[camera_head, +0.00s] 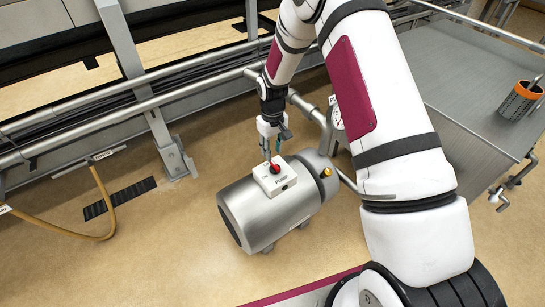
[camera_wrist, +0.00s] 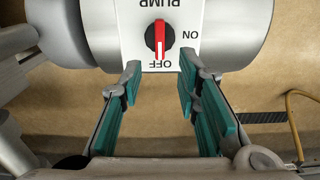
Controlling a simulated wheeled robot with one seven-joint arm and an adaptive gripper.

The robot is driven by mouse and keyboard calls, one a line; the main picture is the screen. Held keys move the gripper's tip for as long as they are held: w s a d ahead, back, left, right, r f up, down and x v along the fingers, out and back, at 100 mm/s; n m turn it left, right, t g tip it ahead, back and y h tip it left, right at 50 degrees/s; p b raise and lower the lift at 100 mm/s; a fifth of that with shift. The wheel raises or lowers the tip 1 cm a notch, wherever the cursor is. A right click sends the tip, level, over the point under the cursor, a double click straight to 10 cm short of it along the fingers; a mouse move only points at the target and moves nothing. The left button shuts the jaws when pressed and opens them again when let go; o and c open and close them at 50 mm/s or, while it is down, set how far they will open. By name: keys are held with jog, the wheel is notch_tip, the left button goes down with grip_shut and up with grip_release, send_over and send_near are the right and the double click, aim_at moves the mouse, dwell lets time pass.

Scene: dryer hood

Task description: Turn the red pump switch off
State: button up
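The red pump switch (camera_head: 275,168) sits on a white box (camera_head: 264,183) on top of a silver cylindrical pump (camera_head: 262,213). In the wrist view the red switch handle (camera_wrist: 159,39) stands on a round black base, with its long end pointing down at the OFF label; ON is to the right. My gripper (camera_head: 270,152) is above the box in the head view. In the wrist view my gripper (camera_wrist: 158,78) is open and empty, its teal-padded fingers apart. The fingertips are near the lower edge of the white plate, short of the handle.
A metal cabinet (camera_head: 468,90) with an orange-rimmed mesh cup (camera_head: 520,99) stands at the right. Pipes and a frame post (camera_head: 135,70) run behind the pump. A yellow hose (camera_head: 75,233) and a dark floor grate (camera_head: 119,198) are at the left. The floor left of the pump is mostly clear.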

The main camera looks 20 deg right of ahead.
notch_tip(320, 180, up, 7)
jog(key=shift+f, duration=0.2)
jog(key=shift+r, duration=0.1)
dwell(0.4)
notch_tip(320, 180, up, 13)
send_over(273, 162)
jog(key=s, duration=0.6)
jog(key=s+r+m, duration=0.2)
jog(key=s+r, duration=0.9)
jog(key=s+r+m, duration=0.1)
jog(key=s+r, duration=0.1)
jog(key=s, duration=1.1)
jog(key=s+r+m, duration=0.1)
jog(key=s+r, duration=0.1)
jog(key=s, duration=1.2)
notch_tip(273, 162, up, 32)
jog(key=t+p, duration=0.4)
jog(key=p, duration=2.6)
jog(key=shift+w+d+n+p, duration=0.25)
jog(key=shift+d+n+p, duration=0.05)
jog(key=shift+d+p, duration=0.15)
